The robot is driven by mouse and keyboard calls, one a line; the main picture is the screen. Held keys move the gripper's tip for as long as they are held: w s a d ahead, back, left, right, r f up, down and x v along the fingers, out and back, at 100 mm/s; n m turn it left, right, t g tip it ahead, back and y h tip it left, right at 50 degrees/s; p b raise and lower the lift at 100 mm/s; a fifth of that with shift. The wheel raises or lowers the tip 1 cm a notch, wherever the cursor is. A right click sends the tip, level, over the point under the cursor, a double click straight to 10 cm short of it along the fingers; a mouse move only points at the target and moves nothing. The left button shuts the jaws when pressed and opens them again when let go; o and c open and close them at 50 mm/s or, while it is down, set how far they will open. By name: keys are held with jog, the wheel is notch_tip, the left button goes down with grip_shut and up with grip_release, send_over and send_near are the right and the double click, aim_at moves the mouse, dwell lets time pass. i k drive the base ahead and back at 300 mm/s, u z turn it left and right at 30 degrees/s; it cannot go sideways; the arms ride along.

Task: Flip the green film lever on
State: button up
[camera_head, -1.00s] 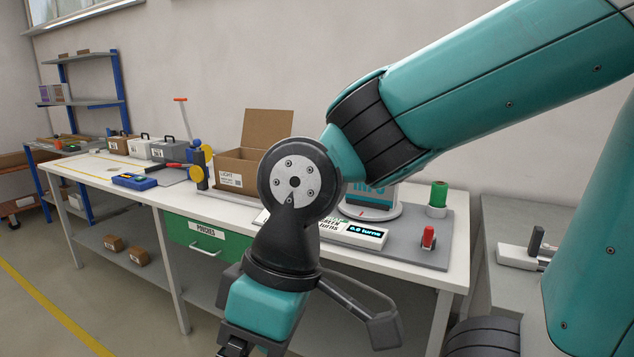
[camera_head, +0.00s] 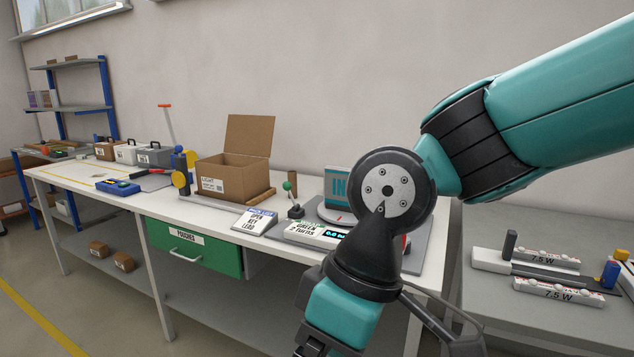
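A small lever with a green ball knob (camera_head: 288,187) stands on a dark base (camera_head: 296,211) on the white workbench, left of my wrist in the picture. Its stick leans a little to the left at the top. In front of it is a white unit (camera_head: 308,232) with a label reading "GREEN" and "TURNS" and a lit display, partly covered by my arm. My gripper (camera_head: 310,346) hangs at the bottom edge, in front of the bench and below its top, apart from the lever. Its fingertips are cut off by the frame, so its opening is hidden.
A slanted sign (camera_head: 254,222) stands left of the white unit. An open cardboard box (camera_head: 233,168) is behind. A turntable-like machine (camera_head: 337,187) is partly behind my wrist. A green drawer (camera_head: 194,247) is under the bench. A grey side table (camera_head: 480,300) holds lamp fixtures at right.

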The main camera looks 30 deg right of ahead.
aim_at(287, 185)
jog(key=z, duration=0.4)
jog(key=i, duration=1)
jog(key=u, duration=0.55)
jog(key=k, duration=0.65)
jog(key=u, duration=0.95)
jog(key=k, duration=0.7)
jog(key=u, duration=0.55)
jog(key=i, duration=0.85)
jog(key=z, duration=0.3)
jog(key=i, duration=2)
jog(key=z, duration=0.9)
jog(key=i, duration=1.1)
jog(key=z, duration=1.65)
jog(key=i, duration=0.85)
jog(key=z, duration=0.7)
